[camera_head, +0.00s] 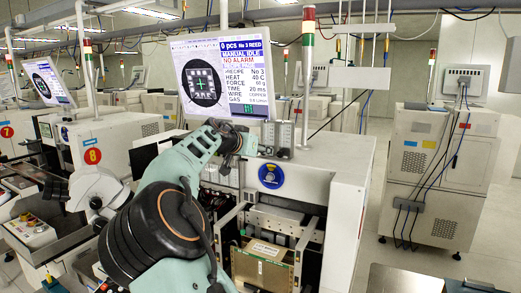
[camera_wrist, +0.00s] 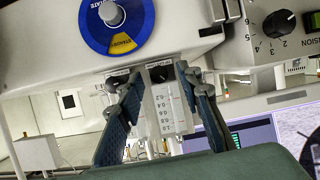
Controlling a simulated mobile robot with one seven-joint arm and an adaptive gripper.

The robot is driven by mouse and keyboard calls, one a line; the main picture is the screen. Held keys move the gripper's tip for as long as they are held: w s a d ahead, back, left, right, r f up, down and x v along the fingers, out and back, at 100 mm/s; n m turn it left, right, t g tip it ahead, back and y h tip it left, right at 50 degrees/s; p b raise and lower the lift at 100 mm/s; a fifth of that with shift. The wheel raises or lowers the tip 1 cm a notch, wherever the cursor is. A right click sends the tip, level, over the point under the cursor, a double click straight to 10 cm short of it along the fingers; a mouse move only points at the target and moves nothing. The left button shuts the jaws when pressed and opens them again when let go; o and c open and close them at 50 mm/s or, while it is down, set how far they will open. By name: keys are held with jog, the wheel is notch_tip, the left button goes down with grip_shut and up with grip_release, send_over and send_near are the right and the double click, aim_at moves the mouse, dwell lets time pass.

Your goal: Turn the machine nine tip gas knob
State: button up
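Two flow meters stand beside the monitor of the central machine in the head view (camera_head: 278,137). In the wrist view, a clear meter with a number scale (camera_wrist: 172,108) lies between my fingers. A small dark knob (camera_wrist: 160,73) sits at the end of this meter, between my fingertips. Its label is too small to read, so I cannot tell if it is the tip gas knob. My gripper (camera_wrist: 157,77) is open, one finger on each side of the knob; contact is unclear. In the head view my gripper (camera_head: 248,143) is beside the meters, partly hidden by my arm.
A blue disc with a grey state knob (camera_wrist: 113,15) is close by. A numbered black dial (camera_wrist: 279,24) is at the upper right. The monitor (camera_head: 225,80) stands behind my arm. A neighbouring machine marked 8 (camera_head: 92,156) is at the left; open floor lies at the right.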

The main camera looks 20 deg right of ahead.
jog(key=shift+c, duration=0.3)
grip_shut()
jog(key=shift+w+a+n+g+h+p, duration=0.1)
jog(key=shift+n+g+h+p, duration=0.45)
jog(key=shift+n, duration=0.55)
jog(key=shift+o, duration=0.3)
grip_release()
jog(key=shift+a, duration=0.1)
jog(key=v, duration=1.2)
